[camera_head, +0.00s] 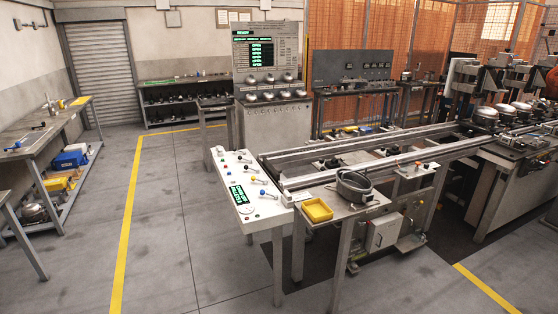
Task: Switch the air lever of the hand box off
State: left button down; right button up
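A white control box (232,178) stands in the middle of the view, at the near end of a conveyor line; I take it to be the hand box. Its sloping top carries several small levers and knobs with coloured ends. A blue-ended lever (262,192) and a yellow-ended one (263,180) are on its right side. A dark knob (240,156) is near its far end. A display with green text (238,194) is near its front. I cannot read the labels, so I cannot tell which is the air lever or how it is set. Neither gripper is in view.
A small table with a yellow tray (317,210) and a round metal pot (354,184) stands right of the box. Conveyor rails (370,149) run back right. Workbenches (45,133) line the left wall. The grey floor (175,240) left and in front is clear, with yellow lines.

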aim_at(263, 192)
jog(key=i+j+z, duration=0.1)
jog(key=i+z, duration=0.2)
jog(key=i, duration=0.2)
jog(key=i+j+z, duration=0.3)
jog(key=i, duration=0.2)
jog(key=i+j+z, duration=0.2)
jog(key=i+z, duration=0.15)
jog(key=i, duration=0.15)
